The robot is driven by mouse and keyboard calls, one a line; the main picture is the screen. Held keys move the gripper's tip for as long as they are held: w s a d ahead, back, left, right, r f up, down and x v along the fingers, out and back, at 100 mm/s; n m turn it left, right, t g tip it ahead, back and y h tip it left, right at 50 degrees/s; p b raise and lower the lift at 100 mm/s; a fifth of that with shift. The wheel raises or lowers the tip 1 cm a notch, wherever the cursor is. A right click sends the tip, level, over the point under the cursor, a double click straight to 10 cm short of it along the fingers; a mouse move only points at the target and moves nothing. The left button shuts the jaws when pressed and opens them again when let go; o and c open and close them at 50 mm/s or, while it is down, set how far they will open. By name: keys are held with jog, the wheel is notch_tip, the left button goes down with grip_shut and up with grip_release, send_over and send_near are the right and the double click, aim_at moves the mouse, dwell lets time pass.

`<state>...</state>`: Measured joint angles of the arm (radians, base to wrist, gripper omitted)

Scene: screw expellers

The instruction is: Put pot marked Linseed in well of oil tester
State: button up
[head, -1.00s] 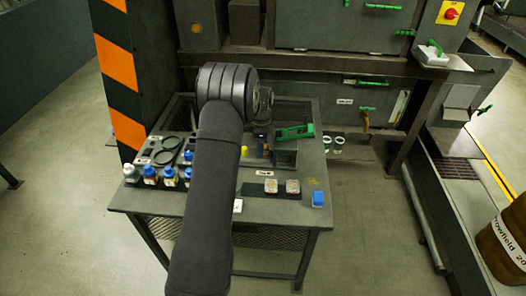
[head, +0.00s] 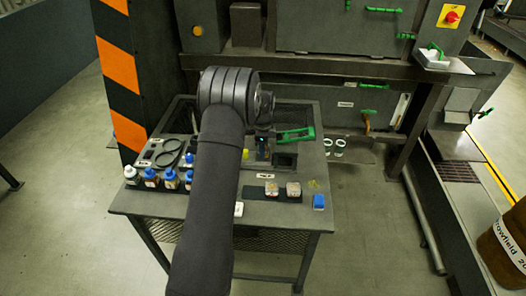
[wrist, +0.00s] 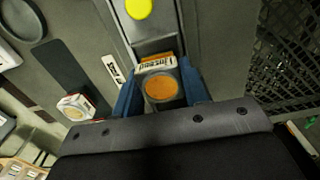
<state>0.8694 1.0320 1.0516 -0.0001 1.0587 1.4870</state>
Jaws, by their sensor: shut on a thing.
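The pot marked Linseed (wrist: 162,88) is between the blue fingers of my gripper (wrist: 160,92) in the wrist view. It has an orange round top and a white label. My gripper is shut on it. The oil tester is the grey unit with a yellow button (wrist: 138,8) and, in the head view, a green handle (head: 296,135). The pot is over or at this grey unit, in line with the yellow button. I cannot tell whether its base is inside the well. My arm hides much of the tester in the head view.
Several blue-capped bottles (head: 169,177) and dark rings (head: 168,152) are on the left.

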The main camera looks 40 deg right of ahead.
jog(key=r, duration=0.7)
jog(key=shift+w+a+r, duration=0.1)
jog(key=shift+w+r, duration=0.15)
jog(key=shift+r, duration=0.15)
jog(key=w+a, duration=0.8)
jog(key=w, duration=0.5)
jog(key=shift+w+a+f, duration=0.1)
jog(key=shift+f, duration=1.25)
jog(key=shift+a+f, duration=0.1)
jog(key=shift+f, duration=1.2)
jog(key=shift+f, duration=1.05)
jog(key=o, duration=1.2)
jog(key=shift+o, duration=0.6)
